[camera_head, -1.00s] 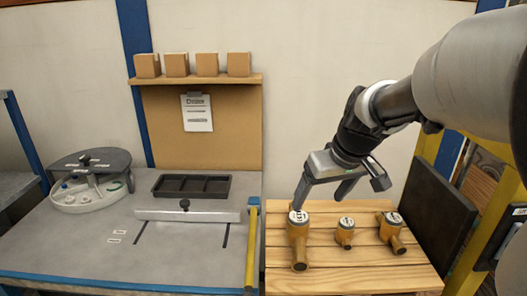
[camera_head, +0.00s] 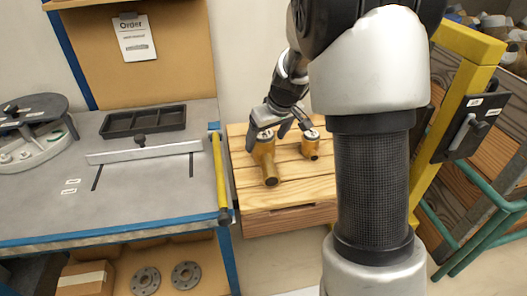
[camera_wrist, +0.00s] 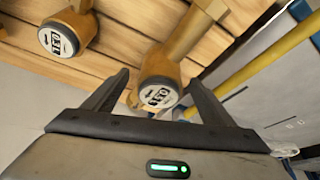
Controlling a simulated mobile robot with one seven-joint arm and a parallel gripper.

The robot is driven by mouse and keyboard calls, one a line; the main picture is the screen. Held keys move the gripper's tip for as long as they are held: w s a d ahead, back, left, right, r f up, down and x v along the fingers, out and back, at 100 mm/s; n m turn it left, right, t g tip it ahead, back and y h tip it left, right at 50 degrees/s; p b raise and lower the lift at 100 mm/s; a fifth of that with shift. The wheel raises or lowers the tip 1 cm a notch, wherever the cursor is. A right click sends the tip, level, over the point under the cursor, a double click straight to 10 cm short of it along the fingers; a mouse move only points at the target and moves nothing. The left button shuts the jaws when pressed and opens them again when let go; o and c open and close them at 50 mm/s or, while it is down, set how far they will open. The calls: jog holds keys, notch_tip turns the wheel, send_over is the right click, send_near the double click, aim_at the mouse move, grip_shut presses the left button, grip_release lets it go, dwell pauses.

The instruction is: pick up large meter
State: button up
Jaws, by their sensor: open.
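The large meter (camera_head: 267,165) is a brass-yellow body with a round white dial face, at the left of the wooden crate top. My gripper (camera_head: 280,124) is open above it, with the fingers near its dial end. In the wrist view the large meter (camera_wrist: 160,78) shows between the two open fingers of my gripper (camera_wrist: 155,95), its dial toward the palm. I cannot tell whether either finger touches it. A smaller meter (camera_head: 310,148) stands to its right, and another meter shows in the wrist view (camera_wrist: 68,32), outside the fingers.
The wooden crate (camera_head: 290,217) stands right of the grey workbench (camera_head: 140,205). A yellow bar (camera_head: 221,175) runs along the bench edge near the large meter. A black tray (camera_head: 143,121) sits on the bench. My arm hides the crate's right side in the head view.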

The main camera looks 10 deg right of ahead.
jog(key=x, duration=0.3)
jog(key=b+x, duration=0.1)
jog(key=x, duration=0.1)
jog(key=shift+s+d+f, duration=0.1)
jog(key=shift+s+f, duration=0.15)
grip_shut()
jog(key=shift+w+r, duration=0.15)
jog(key=shift+r, duration=0.1)
